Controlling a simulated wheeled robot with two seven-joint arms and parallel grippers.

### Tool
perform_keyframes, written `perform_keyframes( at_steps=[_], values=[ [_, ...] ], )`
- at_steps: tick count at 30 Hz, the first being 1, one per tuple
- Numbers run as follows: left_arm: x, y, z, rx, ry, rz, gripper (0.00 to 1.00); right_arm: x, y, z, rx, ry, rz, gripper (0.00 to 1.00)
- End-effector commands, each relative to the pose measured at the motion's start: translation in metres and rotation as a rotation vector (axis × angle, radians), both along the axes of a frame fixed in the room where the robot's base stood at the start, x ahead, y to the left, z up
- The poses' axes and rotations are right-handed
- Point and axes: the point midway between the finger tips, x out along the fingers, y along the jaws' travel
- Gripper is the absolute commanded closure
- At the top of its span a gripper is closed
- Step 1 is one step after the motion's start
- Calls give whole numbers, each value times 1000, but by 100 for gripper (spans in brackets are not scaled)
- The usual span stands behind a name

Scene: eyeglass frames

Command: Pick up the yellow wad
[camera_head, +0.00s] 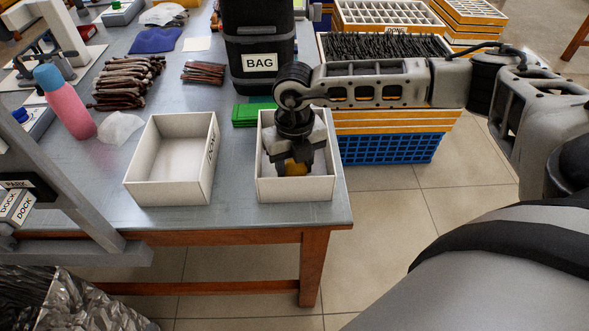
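The yellow wad (296,168) lies low inside the right white box (318,189), near the table's front right corner. My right gripper (295,165) points down into that box, directly over the wad, and its fingers hide part of it. The fingertips are at or beside the wad. I cannot tell whether they are closed on it. My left gripper does not show.
A second white box (140,195) stands to the left. A black bin marked BAG (259,85) and green pieces (245,116) stand behind. A pink bottle (66,105) is at the left. A blue crate (390,149) stands beyond the table's right edge.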

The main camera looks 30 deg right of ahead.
Motion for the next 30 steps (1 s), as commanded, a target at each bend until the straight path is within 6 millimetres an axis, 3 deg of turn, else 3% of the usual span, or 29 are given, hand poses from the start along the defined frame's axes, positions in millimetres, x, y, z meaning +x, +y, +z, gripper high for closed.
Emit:
perform_keyframes(
  at_steps=[11,24,30],
  values=[
    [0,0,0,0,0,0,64,0,0,6,1,-1,-1,78],
    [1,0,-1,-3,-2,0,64,1,0,85,0,-3,-1,78],
    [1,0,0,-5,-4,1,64,0,0,100,1,-1,-1,78]
  ],
)
